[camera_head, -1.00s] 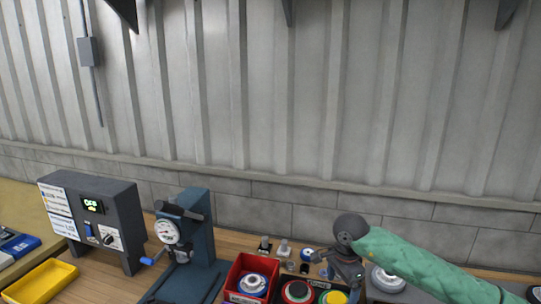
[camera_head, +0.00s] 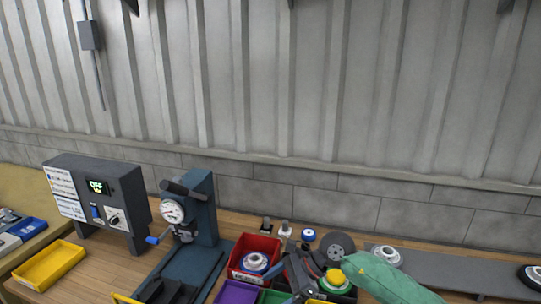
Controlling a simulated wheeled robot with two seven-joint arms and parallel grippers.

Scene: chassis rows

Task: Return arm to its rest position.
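My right arm, in a green sleeve (camera_head: 385,280), comes in from the lower right. Its dark wrist joint (camera_head: 336,246) is bent, and the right gripper (camera_head: 299,274) hangs below it, pointing down over the bins. Its fingers blend with dark parts, so their opening and any contact cannot be made out. My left arm and gripper are not in view.
A red bin (camera_head: 242,271) with a white-and-blue round part stands left of the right gripper. A press with a gauge (camera_head: 172,212), a control box (camera_head: 100,200) and a yellow tray (camera_head: 48,265) are further left. A grey conveyor-like strip (camera_head: 450,272) runs right.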

